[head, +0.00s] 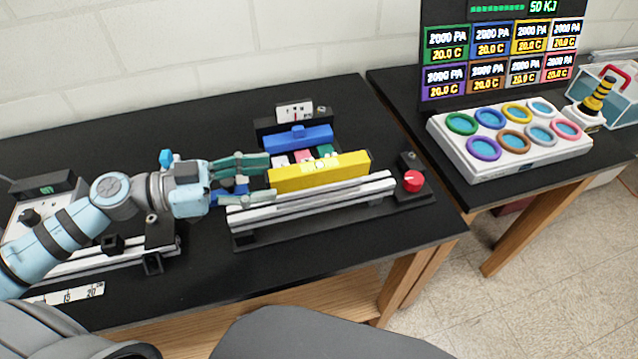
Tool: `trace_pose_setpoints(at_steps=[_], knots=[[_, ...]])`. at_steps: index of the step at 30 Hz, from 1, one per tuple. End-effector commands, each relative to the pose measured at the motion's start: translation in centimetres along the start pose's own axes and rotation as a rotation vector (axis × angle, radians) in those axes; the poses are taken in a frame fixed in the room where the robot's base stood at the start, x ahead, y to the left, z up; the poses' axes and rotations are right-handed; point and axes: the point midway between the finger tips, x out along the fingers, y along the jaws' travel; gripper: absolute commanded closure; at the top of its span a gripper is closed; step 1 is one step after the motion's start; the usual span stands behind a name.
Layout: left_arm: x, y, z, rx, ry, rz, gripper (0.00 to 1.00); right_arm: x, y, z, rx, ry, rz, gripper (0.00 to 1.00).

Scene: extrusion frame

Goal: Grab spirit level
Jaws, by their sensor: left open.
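The spirit level appears to be the long yellow bar (335,171) in the head view. It stands on edge along the pale aluminium extrusion (330,197), with small pale marks on its top edge. My left gripper (255,179) comes in from the left, just off the bar's left end. Whether a fingertip touches the bar I cannot tell. My right gripper is not in view.
A blue block (298,139) and small coloured pieces sit behind the yellow bar. A red knob (413,181) stands at the extrusion's right end. Another fixture (75,262) lies under my left arm. A second table holds a panel with coloured rings (508,137).

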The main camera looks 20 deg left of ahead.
Motion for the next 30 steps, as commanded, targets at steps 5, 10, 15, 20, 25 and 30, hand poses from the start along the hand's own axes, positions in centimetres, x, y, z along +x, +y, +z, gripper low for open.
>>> trace_pose_setpoints(at_steps=[5,10,15,20,25,30], knots=[[2.4,-0.2,-0.6,0.002,0.01,-0.002,0.5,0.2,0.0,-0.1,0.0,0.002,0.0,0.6],[3.8,-0.2,-0.6,-0.001,0.002,-0.004,0.5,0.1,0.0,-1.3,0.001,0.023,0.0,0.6],[6.5,-0.4,-0.9,-0.002,0.007,-0.002,0.5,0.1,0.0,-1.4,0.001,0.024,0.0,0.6],[8.7,-0.4,-0.7,-0.003,0.0,-0.002,0.5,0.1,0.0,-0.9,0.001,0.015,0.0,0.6],[8.8,-0.5,-0.6,-0.003,-0.004,-0.002,0.5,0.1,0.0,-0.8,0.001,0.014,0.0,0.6],[8.8,-0.5,-0.6,-0.002,-0.004,-0.002,0.71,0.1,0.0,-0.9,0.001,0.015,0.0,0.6]])
